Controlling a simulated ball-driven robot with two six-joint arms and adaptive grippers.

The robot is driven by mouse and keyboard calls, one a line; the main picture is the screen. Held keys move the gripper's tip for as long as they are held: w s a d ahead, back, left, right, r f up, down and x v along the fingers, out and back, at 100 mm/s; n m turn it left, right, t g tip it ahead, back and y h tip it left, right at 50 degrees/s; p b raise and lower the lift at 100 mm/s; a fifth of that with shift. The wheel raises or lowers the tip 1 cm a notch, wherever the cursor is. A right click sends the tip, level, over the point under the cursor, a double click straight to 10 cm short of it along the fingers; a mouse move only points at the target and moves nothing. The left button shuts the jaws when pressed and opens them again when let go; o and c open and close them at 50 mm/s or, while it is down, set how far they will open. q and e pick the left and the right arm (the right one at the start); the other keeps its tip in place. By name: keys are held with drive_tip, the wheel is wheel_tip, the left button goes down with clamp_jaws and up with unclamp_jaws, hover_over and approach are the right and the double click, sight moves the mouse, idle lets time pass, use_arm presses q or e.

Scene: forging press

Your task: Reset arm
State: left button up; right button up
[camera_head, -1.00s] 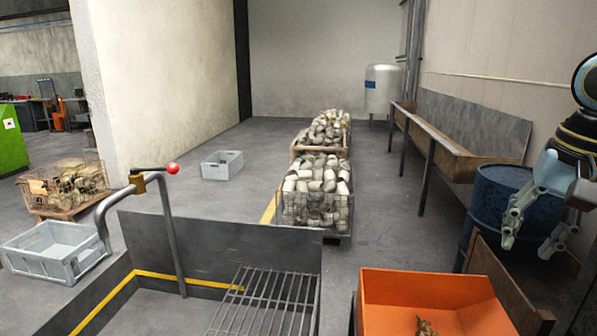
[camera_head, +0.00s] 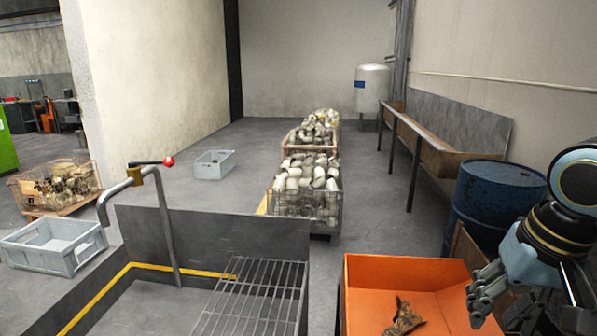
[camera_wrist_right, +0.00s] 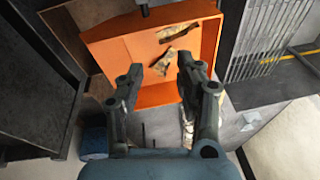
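My right gripper (camera_head: 490,308) is at the lower right of the head view, beside the right side of the orange bin (camera_head: 395,273). In the right wrist view the right gripper (camera_wrist_right: 163,78) has its two fingers apart with nothing between them. The orange bin (camera_wrist_right: 118,55) lies beyond the fingertips there. A brownish metal piece (camera_head: 404,317) lies in the bin, and the wrist view shows two such pieces (camera_wrist_right: 160,63). My left gripper is not in either view.
A blue drum (camera_head: 497,200) stands behind my right arm. A metal grate (camera_head: 255,300) and a lever with a red knob (camera_head: 168,161) are left of the bin. Wire crates of pale parts (camera_head: 308,190) stand on the floor beyond. Grey crates (camera_head: 52,246) sit at left.

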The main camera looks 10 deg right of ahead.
drive_tip(key=s+a+f+n+t+h, duration=0.1)
drive_tip(key=s+a+f+n, duration=0.2)
drive_tip(key=s, duration=0.4)
drive_tip(key=s+a+f+n, duration=0.3)
drive_tip(key=s, duration=0.4)
wheel_tip(320, 180, down, 38)
drive_tip(key=s+d+f+g+b, duration=0.1)
drive_tip(key=d+b, duration=0.2)
drive_tip(key=b, duration=1)
use_arm(q)
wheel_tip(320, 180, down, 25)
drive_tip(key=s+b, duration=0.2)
drive_tip(key=b, duration=0.9)
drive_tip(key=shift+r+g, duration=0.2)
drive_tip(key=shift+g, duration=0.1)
use_arm(e)
drive_tip(key=s+f, duration=0.9)
drive_tip(key=f, duration=0.4)
drive_tip(key=s+d+f+g, duration=0.1)
drive_tip(key=s+f, duration=0.9)
drive_tip(key=f, duration=0.4)
drive_tip(key=shift+f+m+g, duration=0.25)
drive_tip(key=shift+m+g, duration=0.05)
